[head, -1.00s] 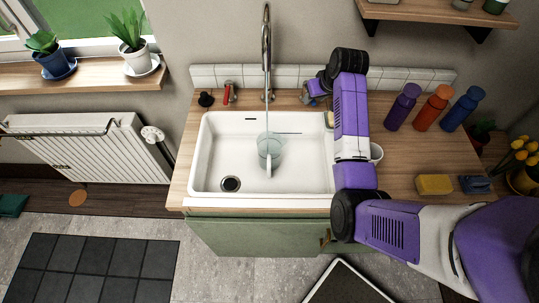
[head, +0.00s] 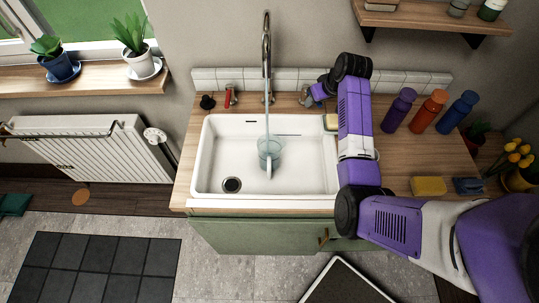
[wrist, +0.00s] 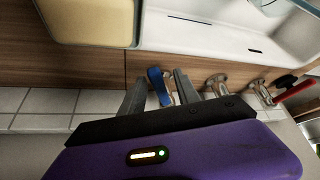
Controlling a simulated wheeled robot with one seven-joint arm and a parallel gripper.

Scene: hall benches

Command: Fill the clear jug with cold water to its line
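The clear jug (head: 269,148) stands in the white sink (head: 215,160). A thin stream of water falls into it from the tall tap (head: 266,50). I cannot make out the jug's line or its water level. The blue tap handle (wrist: 160,84) is at the back of the counter, right of the tap in the head view. My gripper (wrist: 163,78) is around this handle, one finger on each side, with small gaps showing. The red tap handle (head: 229,96) is left of the tap.
A pale yellow block (wrist: 90,20) lies close to my gripper by the sink. Purple, orange and blue bottles (head: 429,111) stand at the back right. A yellow sponge (head: 429,186) and a blue item (head: 468,186) lie on the right counter. A wall shelf (head: 435,20) hangs above.

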